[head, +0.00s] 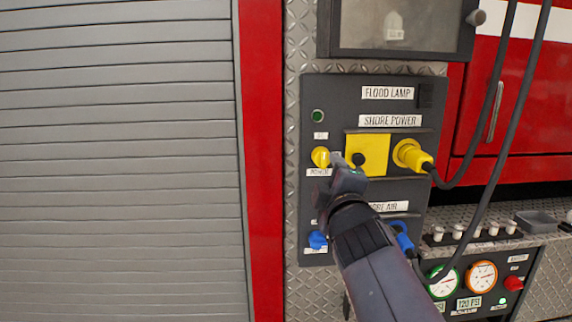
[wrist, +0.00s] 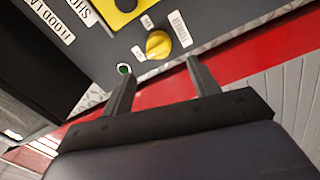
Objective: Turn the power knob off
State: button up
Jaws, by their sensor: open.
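The power knob is a yellow round knob (head: 320,157) on the dark panel (head: 380,98), above a POWER label (head: 318,172). In the wrist view the yellow knob (wrist: 158,45) lies beyond my two fingers, roughly centred on the gap between them. My gripper (head: 347,168) is just right of the knob in the head view. In the wrist view my gripper (wrist: 160,68) is open with nothing between its fingers. The knob appears free of the fingers; its exact distance is hard to tell.
A green round indicator (head: 318,116) sits above the knob. Right of it are a yellow cover plate (head: 375,150) and a yellow plug (head: 412,155) with a hanging black cable (head: 488,120). A blue knob (head: 317,239) sits below. A grey shutter (head: 115,160) fills the left.

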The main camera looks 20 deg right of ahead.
aim_at(322, 161)
jog(key=shift+p+v, duration=0.4)
jog(key=shift+v, duration=1.1)
jog(key=shift+w+f, duration=0.1)
jog(key=shift+w, duration=0.05)
jog(key=b+x, duration=0.2)
jog(key=x, duration=0.8)
jog(key=shift+w+d, duration=0.1)
jog(key=shift+w, duration=0.25)
jog(key=shift+s, duration=0.1)
